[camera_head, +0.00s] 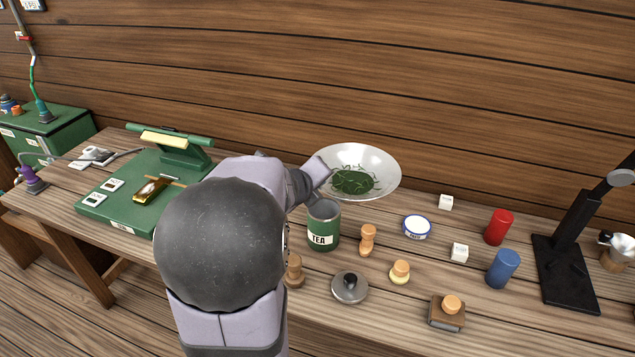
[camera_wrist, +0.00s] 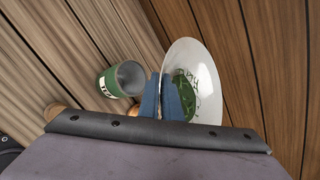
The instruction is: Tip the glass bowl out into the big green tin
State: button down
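The clear glass bowl (camera_head: 384,165) holds dark green tea leaves (camera_head: 352,182), which lie in its lower part. My gripper (camera_head: 321,186) is at the bowl's left rim. In the wrist view the bowl (camera_wrist: 203,58) has its rim between my two blue fingers (camera_wrist: 170,88), which are shut on it. The bowl appears held up behind the tin; its height over the table is hard to tell.
A steel lid (camera_head: 349,289) with a dark knob lies in front of the tin. A wooden piece (camera_head: 368,240) stands right of the tin. A blue-rimmed tub (camera_head: 417,228), a red cylinder (camera_head: 498,227) and a blue cylinder (camera_head: 503,268) are farther right. A green device (camera_head: 150,185) is at left.

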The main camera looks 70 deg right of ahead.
notch_tip(320, 180, down, 9)
jog(key=n+g+h+b, duration=0.2)
jog(key=n+g+h, duration=0.3)
jog(key=n+g, duration=0.7)
jog(key=n, duration=0.2)
jog(key=shift+s+n, duration=0.4)
dwell(1.0)
dwell(0.5)
